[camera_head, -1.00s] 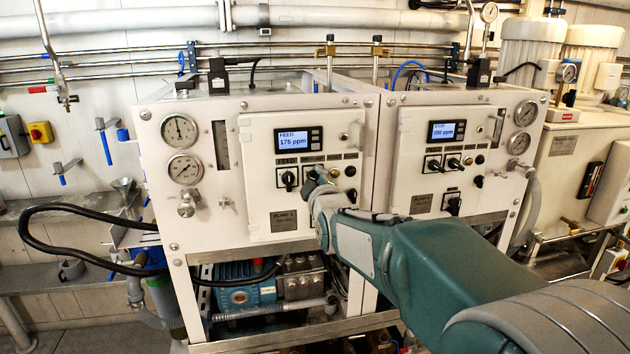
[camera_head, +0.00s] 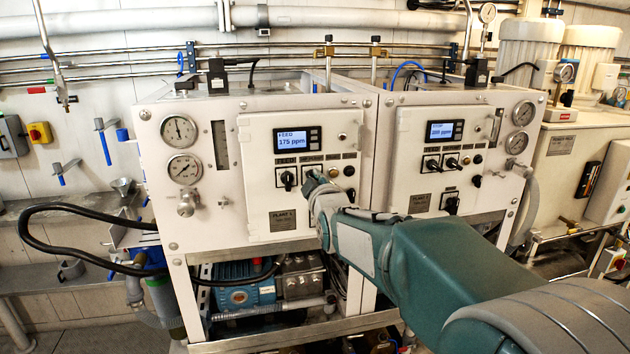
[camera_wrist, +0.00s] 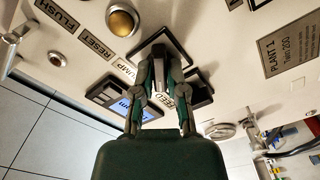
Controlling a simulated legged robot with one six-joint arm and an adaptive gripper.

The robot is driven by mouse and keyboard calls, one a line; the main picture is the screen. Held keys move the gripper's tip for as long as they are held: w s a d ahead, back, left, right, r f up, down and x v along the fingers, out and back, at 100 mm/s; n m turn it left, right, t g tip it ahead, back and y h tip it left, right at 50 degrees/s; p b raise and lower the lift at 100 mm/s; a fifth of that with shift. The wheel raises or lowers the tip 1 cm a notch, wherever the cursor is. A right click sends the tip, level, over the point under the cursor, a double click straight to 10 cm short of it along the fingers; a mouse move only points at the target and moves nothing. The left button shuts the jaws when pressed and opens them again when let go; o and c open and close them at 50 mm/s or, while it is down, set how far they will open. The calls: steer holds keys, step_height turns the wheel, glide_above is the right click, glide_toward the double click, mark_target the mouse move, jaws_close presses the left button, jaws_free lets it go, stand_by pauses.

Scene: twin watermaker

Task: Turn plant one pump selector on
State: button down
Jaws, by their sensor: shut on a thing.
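The plant one panel (camera_head: 262,205) is the left white door, with a lit display (camera_head: 292,140) reading FEED 175 ppm. My gripper (camera_head: 314,183) is at its row of selectors, just right of the black feed selector (camera_head: 287,178). In the wrist view my gripper (camera_wrist: 160,70) has its two fingers closed on the black pump selector (camera_wrist: 159,52), beside the PUMP label (camera_wrist: 124,70). The fingers hide much of the selector, and I cannot tell its exact setting. In the head view my gripper covers it. The PLANT 1 plate (camera_wrist: 288,46) also shows in the wrist view.
A similar panel (camera_head: 428,170) with its own selectors stands to the right, behind my arm. Gauges (camera_head: 181,130) and a valve knob (camera_head: 187,202) are on the left. A black hose (camera_head: 60,208) loops out at left.

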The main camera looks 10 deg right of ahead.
steer(key=m, duration=1)
steer(key=shift+r+m, duration=0.15)
steer(key=shift+m, duration=0.15)
stand_by(0.5)
steer(key=c, duration=0.7)
jaws_free()
steer(key=shift+w+a, duration=0.1)
steer(key=shift+w, duration=0.1)
steer(key=s, duration=1.2)
steer(key=shift+f, duration=0.2)
